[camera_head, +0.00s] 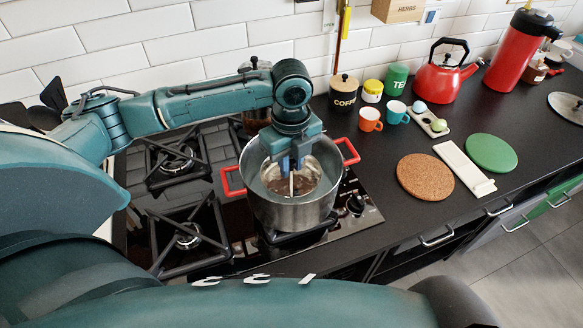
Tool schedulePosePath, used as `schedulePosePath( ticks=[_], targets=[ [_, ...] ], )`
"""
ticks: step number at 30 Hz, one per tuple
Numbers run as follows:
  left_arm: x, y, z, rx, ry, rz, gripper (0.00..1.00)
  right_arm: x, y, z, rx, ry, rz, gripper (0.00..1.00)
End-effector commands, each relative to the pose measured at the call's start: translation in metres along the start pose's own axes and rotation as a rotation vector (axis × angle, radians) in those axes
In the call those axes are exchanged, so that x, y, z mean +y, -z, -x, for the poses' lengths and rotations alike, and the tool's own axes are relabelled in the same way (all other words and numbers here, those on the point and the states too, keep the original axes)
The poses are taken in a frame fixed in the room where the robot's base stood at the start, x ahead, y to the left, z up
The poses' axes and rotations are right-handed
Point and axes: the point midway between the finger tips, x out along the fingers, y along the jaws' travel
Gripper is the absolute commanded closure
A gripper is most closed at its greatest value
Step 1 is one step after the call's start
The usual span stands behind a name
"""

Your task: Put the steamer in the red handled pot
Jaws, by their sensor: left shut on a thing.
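The red handled pot (270,207) is a steel pot with two red side handles. It stands on the front right burner of the gas hob. The steamer (272,183) shows as a shiny metal piece inside the pot's opening. Whether it rests on the pot's bottom is hidden. My left gripper (291,181) points down into the pot, shut on the steamer's upright middle part. My right gripper is not in view.
The left burners (188,236) are empty. Another pot (256,120) stands behind the arm. Canisters, orange and teal cups (370,120), a red kettle (440,80), a cork mat (425,177) and a green round mat (490,153) lie on the counter to the right.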

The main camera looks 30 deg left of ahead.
Motion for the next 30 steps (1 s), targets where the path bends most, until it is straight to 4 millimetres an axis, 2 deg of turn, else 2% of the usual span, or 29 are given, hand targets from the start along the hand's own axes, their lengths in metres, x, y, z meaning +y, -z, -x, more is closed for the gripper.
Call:
schedulePosePath(
  ticks=[3,5,15,16,21,23,30],
  targets=[
    [0.000,0.000,-0.016,0.001,0.000,-0.001,1.00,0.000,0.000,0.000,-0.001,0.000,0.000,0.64],
    [-0.001,0.000,-0.019,0.000,0.002,0.000,1.00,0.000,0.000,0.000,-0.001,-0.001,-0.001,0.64],
    [0.000,0.000,-0.022,0.001,0.001,0.000,1.00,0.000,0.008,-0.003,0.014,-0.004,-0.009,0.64],
    [0.000,0.000,-0.022,0.001,0.001,0.000,0.79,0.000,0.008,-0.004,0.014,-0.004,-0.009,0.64],
    [0.000,0.000,-0.022,0.001,0.000,0.000,0.65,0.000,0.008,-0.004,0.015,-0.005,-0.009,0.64],
    [0.000,0.000,-0.022,0.001,0.001,0.000,0.60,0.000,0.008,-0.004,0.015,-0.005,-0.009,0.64],
    [0.000,0.000,-0.022,0.000,0.001,0.000,0.59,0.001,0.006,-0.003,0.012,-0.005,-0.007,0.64]
  ],
)
